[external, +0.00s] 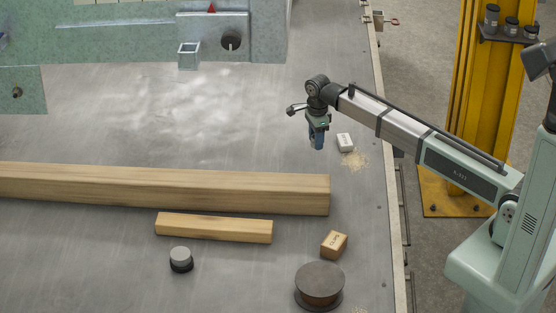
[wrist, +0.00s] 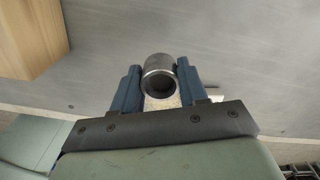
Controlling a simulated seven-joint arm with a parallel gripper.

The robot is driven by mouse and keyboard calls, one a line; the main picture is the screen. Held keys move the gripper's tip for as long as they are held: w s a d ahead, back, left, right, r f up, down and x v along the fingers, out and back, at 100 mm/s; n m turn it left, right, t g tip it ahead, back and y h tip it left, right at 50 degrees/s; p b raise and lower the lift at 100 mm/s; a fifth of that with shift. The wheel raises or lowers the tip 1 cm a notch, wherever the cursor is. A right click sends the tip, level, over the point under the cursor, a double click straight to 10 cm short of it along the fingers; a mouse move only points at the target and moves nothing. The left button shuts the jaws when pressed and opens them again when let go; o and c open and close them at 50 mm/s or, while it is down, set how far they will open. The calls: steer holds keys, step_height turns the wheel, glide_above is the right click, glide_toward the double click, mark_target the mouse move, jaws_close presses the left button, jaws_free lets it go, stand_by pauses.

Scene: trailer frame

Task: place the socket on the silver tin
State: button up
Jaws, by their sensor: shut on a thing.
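My gripper (external: 318,143), with blue fingers, hangs above the metal table, behind the long beam near the right side. In the wrist view my gripper (wrist: 160,78) is shut on the socket (wrist: 159,65), a short grey metal ring with a dark bore, held between the two fingers. In the external view I cannot make out the socket between the fingers. The silver tin (external: 180,254), small and round with a grey top and a dark lower part, stands on the table at the front left, well away from my gripper.
A long wooden beam (external: 200,190) and a shorter block (external: 213,228) lie between my gripper and the tin. A small tan box (external: 334,244) and a brown round spool (external: 319,284) stand front right. A white box (external: 345,142) is close beside my gripper.

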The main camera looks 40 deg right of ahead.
steer(key=shift+r, duration=0.7)
steer(key=shift+a, duration=0.2)
steer(key=w+a+n, duration=0.1)
steer(key=a, duration=0.9)
steer(key=a+r+n, duration=0.1)
steer(key=a, duration=0.8)
steer(key=w+a+r+n, duration=0.1)
steer(key=a, duration=0.9)
steer(key=shift+w+a+r, duration=0.25)
steer(key=shift+w+a, duration=0.05)
steer(key=shift+w, duration=0.05)
steer(key=s+a+r+n, duration=0.1)
steer(key=s+a, duration=0.1)
steer(key=a, duration=0.7)
steer(key=s+a+r+n, duration=0.1)
steer(key=s+a, duration=0.1)
steer(key=a, duration=0.7)
steer(key=n, duration=0.2)
glide_toward(180, 254)
steer(key=shift+w+f, duration=0.1)
steer(key=shift+f, duration=3.05)
steer(key=shift+f, duration=0.1)
